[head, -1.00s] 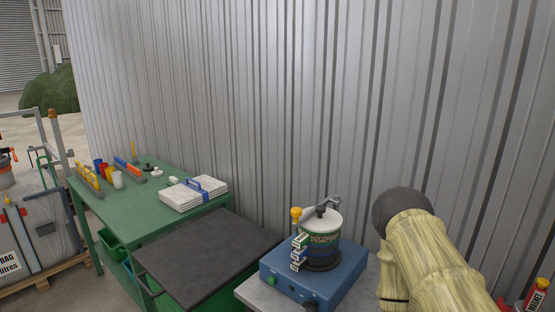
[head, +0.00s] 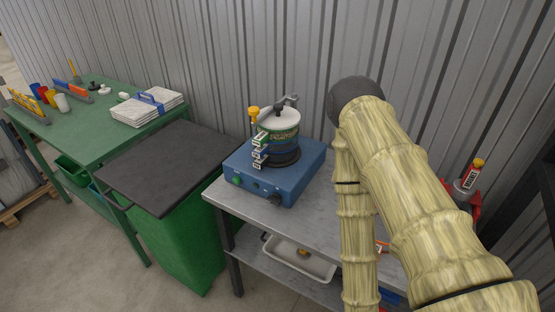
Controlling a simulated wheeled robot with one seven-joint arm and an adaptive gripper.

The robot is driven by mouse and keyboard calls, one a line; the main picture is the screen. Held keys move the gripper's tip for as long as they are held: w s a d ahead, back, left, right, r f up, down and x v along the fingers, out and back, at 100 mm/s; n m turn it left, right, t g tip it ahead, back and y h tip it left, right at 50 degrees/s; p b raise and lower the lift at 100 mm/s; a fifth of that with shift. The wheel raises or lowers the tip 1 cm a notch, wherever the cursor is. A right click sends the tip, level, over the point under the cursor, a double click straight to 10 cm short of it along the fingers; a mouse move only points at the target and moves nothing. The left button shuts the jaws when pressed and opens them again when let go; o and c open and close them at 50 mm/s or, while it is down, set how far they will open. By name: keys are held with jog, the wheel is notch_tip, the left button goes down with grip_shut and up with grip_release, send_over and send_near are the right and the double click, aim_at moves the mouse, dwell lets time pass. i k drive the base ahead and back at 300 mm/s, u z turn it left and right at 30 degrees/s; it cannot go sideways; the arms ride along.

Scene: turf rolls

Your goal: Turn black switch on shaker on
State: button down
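The shaker is a blue box (head: 300,177) on a grey bench, with a round stack of sieves (head: 280,137) clamped on top under a pale lid. Its front panel carries a green button (head: 237,180) at the left and small dark controls (head: 261,187) to the right of it. They are too small to tell which is the black switch or how it is set. My bamboo-patterned arm rises at the right of the shaker and bends down in front of the bench. My gripper is below the picture's edge and out of view.
The grey bench (head: 318,212) has a lower shelf with a white tray (head: 300,260). A green bin with a black lid (head: 175,165) stands left of it, then a green table (head: 85,140) with papers and cups. A corrugated wall closes the back.

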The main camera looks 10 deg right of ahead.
aim_at(275, 199)
jog(key=u, duration=0.15)
jog(key=k, duration=0.9)
jog(key=u, duration=0.25)
